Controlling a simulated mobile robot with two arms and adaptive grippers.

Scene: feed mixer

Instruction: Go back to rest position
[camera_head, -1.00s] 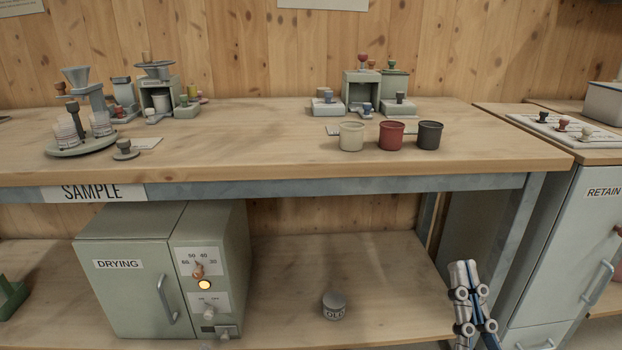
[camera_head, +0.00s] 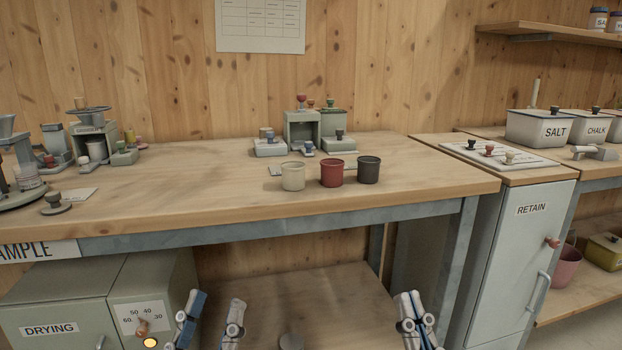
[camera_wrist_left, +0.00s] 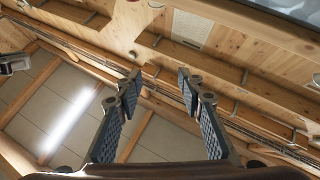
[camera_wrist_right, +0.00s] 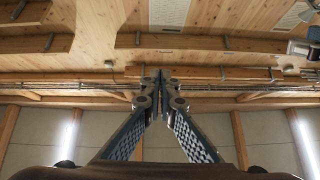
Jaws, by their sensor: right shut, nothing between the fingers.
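My left gripper (camera_head: 212,316) is at the bottom of the head view, in front of the lower shelf and beside the drying oven. Its two fingers stand apart with nothing between them, as the left wrist view (camera_wrist_left: 158,82) also shows. My right gripper (camera_head: 409,306) is at the bottom of the head view, right of the lower shelf. Its fingertips meet in the right wrist view (camera_wrist_right: 158,80), with nothing held. Both grippers point upward, since the wrist views look at the ceiling.
The sample bench (camera_head: 210,205) stands ahead, with a cream cup (camera_head: 292,177), a red cup (camera_head: 331,174) and a dark cup (camera_head: 368,170) near its front edge. The drying oven (camera_head: 60,310) is lower left. The RETAIN cabinet (camera_head: 525,245) is on the right.

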